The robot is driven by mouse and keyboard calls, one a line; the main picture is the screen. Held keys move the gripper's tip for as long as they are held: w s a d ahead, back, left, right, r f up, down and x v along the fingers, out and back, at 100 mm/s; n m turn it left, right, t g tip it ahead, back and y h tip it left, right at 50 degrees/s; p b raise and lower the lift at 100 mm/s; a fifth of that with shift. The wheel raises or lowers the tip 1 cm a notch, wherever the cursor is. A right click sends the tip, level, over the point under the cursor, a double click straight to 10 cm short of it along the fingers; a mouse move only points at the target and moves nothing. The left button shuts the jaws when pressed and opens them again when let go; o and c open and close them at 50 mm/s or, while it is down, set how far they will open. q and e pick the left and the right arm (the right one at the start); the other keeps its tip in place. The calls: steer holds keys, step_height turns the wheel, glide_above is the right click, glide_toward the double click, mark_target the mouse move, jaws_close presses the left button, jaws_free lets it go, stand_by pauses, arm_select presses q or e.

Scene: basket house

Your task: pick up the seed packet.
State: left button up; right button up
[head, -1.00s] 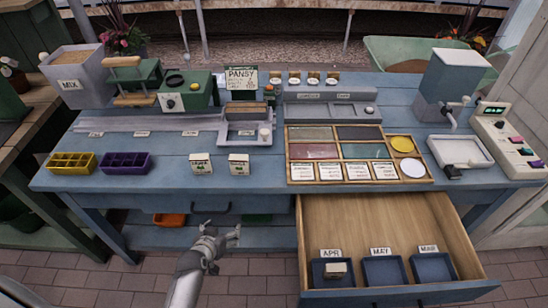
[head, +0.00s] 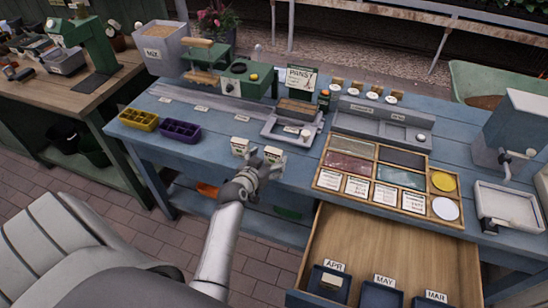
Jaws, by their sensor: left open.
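Two small white seed packets stand upright at the front edge of the blue bench: a left one (head: 240,146) and a right one (head: 274,152). Another small pale packet-like item (head: 331,281) lies in the APR tray of the open drawer. My left gripper (head: 263,161) is open at the bench's front edge, close to the two packets. It partly covers the lower part of the right one. I cannot tell whether it touches either packet. My right gripper is out of view.
The open drawer (head: 390,248) juts out at the right with labelled trays. A yellow tray (head: 138,120) and a purple tray (head: 180,132) sit left of the packets. A wooden divided tray (head: 372,178) lies to the right. A second bench stands at the left.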

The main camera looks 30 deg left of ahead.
mark_target(272, 154)
arm_select(q)
steer(key=shift+w+a, duration=0.1)
steer(key=shift+w, duration=0.2)
steer(key=shift+w+a, duration=0.1)
steer(key=shift+w, duration=0.25)
steer(key=shift+p+x, duration=0.45)
steer(key=shift+x, duration=1.55)
steer(key=shift+w+a, duration=0.1)
steer(key=shift+c, duration=0.4)
steer(key=c, duration=0.7)
steer(key=shift+c, duration=0.8)
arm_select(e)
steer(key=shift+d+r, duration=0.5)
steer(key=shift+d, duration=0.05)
